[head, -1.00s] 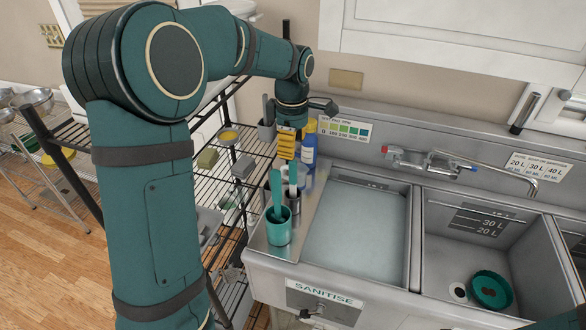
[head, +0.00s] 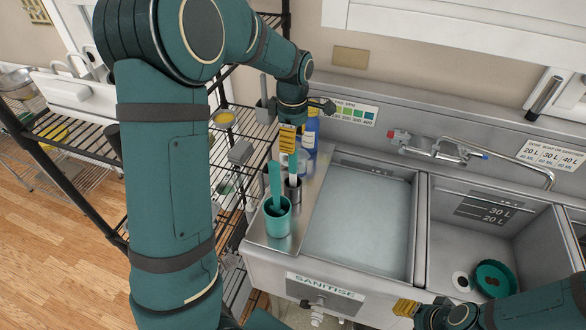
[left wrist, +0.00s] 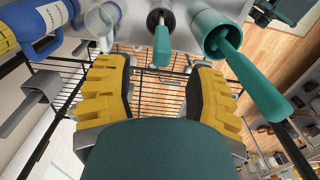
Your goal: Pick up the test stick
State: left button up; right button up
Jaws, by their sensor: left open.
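A slim stick (head: 292,166) stands in a small steel cup (head: 293,192) on the drainboard left of the sink. In the left wrist view this stick (left wrist: 162,47) shows a teal handle pointing toward the gripper. I take it as the test stick, though no label shows. A teal cup (head: 277,218) beside it holds a wider teal-handled tool (head: 275,184). My left gripper (head: 288,140) is open and empty above the steel cup, with the handle's end near the gap between its yellow fingers (left wrist: 157,75). My right gripper (head: 405,307) shows at the lower right; its jaws are unclear.
A blue bottle (head: 310,132) stands behind the cups, near the left gripper. A clear cup (left wrist: 102,18) is close to the steel cup. The filled sanitise basin (head: 358,225) lies to the right. A wire rack (head: 228,170) stands to the left.

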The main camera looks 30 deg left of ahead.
aim_at(293, 155)
pick_arm(q)
jog(key=shift+s+f, duration=0.1)
jog(key=shift+f, duration=2.8)
grip_shut()
